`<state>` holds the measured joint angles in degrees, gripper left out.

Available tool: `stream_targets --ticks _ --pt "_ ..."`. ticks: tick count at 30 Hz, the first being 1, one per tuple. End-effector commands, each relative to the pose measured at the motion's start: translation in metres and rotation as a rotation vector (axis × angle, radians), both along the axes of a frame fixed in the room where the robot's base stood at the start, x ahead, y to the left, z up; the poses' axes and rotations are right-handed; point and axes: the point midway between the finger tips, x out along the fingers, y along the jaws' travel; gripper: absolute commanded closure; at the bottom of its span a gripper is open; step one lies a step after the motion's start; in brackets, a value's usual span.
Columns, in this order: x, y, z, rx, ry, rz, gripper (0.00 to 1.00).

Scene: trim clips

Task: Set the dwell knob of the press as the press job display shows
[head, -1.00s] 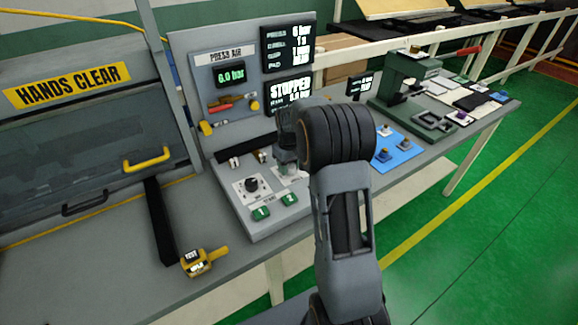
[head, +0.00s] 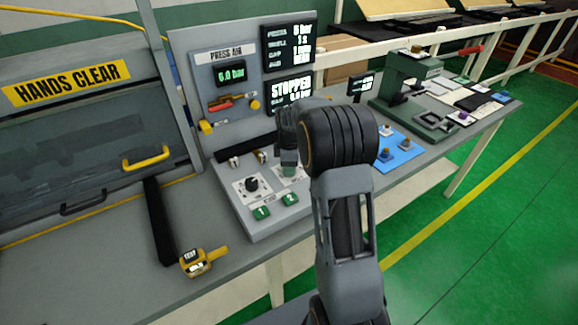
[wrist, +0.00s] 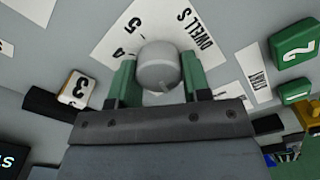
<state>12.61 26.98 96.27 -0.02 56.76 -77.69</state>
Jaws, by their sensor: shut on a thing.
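The dwell knob (wrist: 158,66) is a round grey knob on a white plate marked "DWELL S" (wrist: 193,22) in the wrist view. My gripper (wrist: 157,82) has its two green fingers on either side of the knob and is shut on it. Numbers 4 and 5 show on the plate beside the knob; the rest of its scale is hidden. In the head view my gripper (head: 289,160) hides the knob. The press job display (head: 289,44) shows several lines, including what reads as 5 bar and 1 s; the rest is small and partly unclear.
A second black knob (head: 252,184) is left of my gripper on the panel. Green buttons 1 (head: 262,212) and 2 (head: 289,198) sit in front. The lower display (head: 290,92) reads STOPPED. A yellow tool (head: 197,262) lies on the bench.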

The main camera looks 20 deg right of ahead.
Motion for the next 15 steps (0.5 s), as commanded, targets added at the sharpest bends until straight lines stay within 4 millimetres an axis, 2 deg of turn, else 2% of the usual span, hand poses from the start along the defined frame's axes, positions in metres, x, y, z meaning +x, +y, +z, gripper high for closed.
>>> stream_targets --ticks 15 --pt "-0.0011 0.0005 0.0007 0.0 -0.002 0.402 0.8"
